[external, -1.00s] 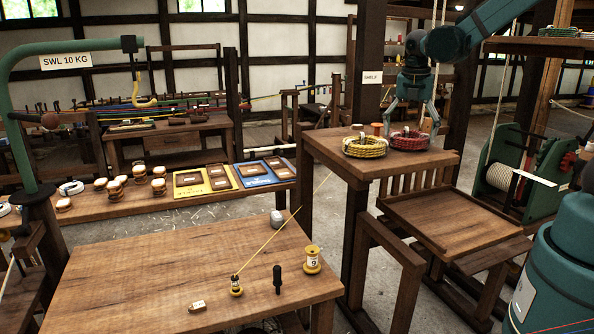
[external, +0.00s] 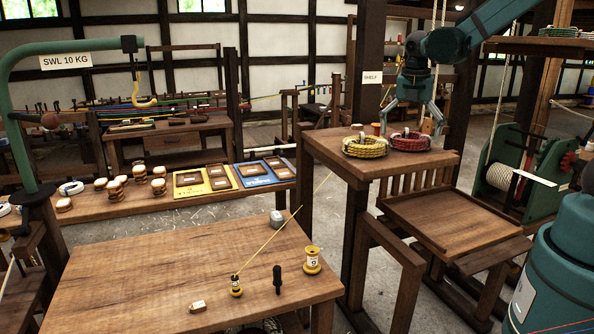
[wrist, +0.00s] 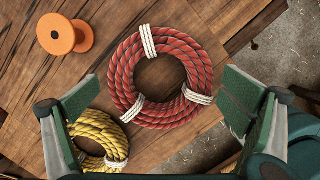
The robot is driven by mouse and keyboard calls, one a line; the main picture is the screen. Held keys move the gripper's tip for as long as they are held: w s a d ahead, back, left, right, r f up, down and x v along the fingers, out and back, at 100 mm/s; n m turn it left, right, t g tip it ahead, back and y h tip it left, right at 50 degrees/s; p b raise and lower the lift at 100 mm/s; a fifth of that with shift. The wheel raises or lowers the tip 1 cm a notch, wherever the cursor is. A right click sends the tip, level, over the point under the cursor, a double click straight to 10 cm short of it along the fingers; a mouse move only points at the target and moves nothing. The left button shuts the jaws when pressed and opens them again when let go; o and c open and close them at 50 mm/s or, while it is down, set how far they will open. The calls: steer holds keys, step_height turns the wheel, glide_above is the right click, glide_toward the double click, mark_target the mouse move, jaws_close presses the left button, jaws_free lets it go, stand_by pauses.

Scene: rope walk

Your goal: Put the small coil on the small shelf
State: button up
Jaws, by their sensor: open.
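A red rope coil (external: 410,141) with white ties lies flat on a raised wooden stand (external: 330,147). A yellow coil (external: 365,147) lies to its left. In the wrist view, the red coil (wrist: 160,78) is fully visible and looks larger, while the yellow coil (wrist: 98,138) is partly hidden by my gripper. My gripper (external: 412,118) is open and empty above the red coil, pointing down. In the wrist view, its fingers (wrist: 163,98) stand on either side of the red coil. A sign reading SHELF (external: 372,78) hangs on the post behind the stand.
An orange spool (wrist: 66,35) stands on the raised stand near the red coil. Another shelf (external: 500,43) with green coils is upper right. The front table (external: 130,280) holds small spools and is largely clear at left.

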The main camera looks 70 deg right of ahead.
steer(key=shift+r, duration=0.15)
step_height(320, 180, up, 12)
steer(key=a, duration=0.1)
steer(key=shift+a, duration=0.4)
stand_by(0.4)
stand_by(0.4)
steer(key=s+a+f+m+t+y, duration=0.1)
steer(key=s+a+m+t, duration=0.2)
steer(key=a+m, duration=0.6)
steer(key=s+a+f+m+t, duration=0.2)
steer(key=a+m, duration=0.7)
steer(key=a, duration=1)
steer(key=s+t, duration=0.2)
steer(key=shift+s+a+y, duration=0.3)
steer(key=shift+s+y, duration=0.1)
